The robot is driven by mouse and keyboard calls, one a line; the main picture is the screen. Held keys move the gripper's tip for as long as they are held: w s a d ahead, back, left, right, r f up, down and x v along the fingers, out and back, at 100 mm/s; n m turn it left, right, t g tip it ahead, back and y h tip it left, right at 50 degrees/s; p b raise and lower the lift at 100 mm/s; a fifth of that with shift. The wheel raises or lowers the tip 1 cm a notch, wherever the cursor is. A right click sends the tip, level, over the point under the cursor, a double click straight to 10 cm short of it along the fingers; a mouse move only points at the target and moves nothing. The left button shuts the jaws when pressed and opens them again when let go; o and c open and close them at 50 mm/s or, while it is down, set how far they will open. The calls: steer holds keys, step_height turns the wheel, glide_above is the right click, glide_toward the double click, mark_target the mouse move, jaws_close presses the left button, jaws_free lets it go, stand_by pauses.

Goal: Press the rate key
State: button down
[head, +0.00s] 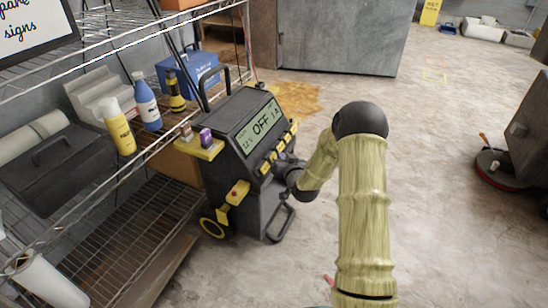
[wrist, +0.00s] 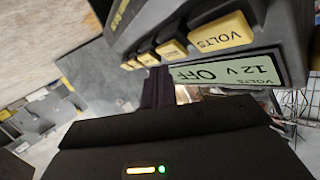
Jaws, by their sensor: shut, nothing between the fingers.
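A dark charger (head: 235,125) on wheels shows a green display (head: 262,124) reading OFF, with a row of yellow keys (head: 278,150) below it. In the wrist view the row appears upside down. The nearest key reads VOLTS (wrist: 222,34), and the smaller keys (wrist: 148,58) beyond it have labels too small to read, so I cannot tell which is the rate key. The display (wrist: 235,72) reads 12 V OFF. My gripper (wrist: 157,80) is shut and empty, its dark fingers close to the far keys. Whether it touches one is unclear. In the head view its tip is hard to make out against the charger.
A wire shelf (head: 90,160) on the left holds a yellow bottle (head: 118,128), a blue bottle (head: 147,103) and a dark toolbox (head: 62,165). A grey cabinet (head: 335,38) stands behind. The floor right of my arm is mostly clear, with a dark object (head: 530,135) at the right edge.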

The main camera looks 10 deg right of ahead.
steer(key=s+d+r+p, duration=0.2)
steer(key=d, duration=0.1)
steer(key=shift+s+d+r, duration=0.2)
steer(key=shift+s+r, duration=0.1)
steer(key=shift+s, duration=0.05)
stand_by(0.8)
steer(key=s+a+r+n+g+p, duration=0.15)
steer(key=s+r+g, duration=0.3)
steer(key=s, duration=0.65)
steer(key=s+a+r+g+h+p, duration=0.1)
steer(key=s+a+r+g+p, duration=0.4)
steer(key=s, duration=0.6)
steer(key=s+a+r+g, duration=0.1)
steer(key=s+r+g, duration=0.2)
steer(key=s+r, duration=0.55)
steer(key=w+p+v, duration=0.3)
steer(key=p+v, duration=1.3)
steer(key=p, duration=0.2)
steer(key=w+a+r+p+v, duration=0.1)
steer(key=w+p+v, duration=0.2)
steer(key=p+v, duration=1.4)
steer(key=shift+r+p, duration=0.4)
steer(key=shift+p, duration=0.45)
steer(key=shift+d+f, duration=0.1)
steer(key=shift+d, duration=0.05)
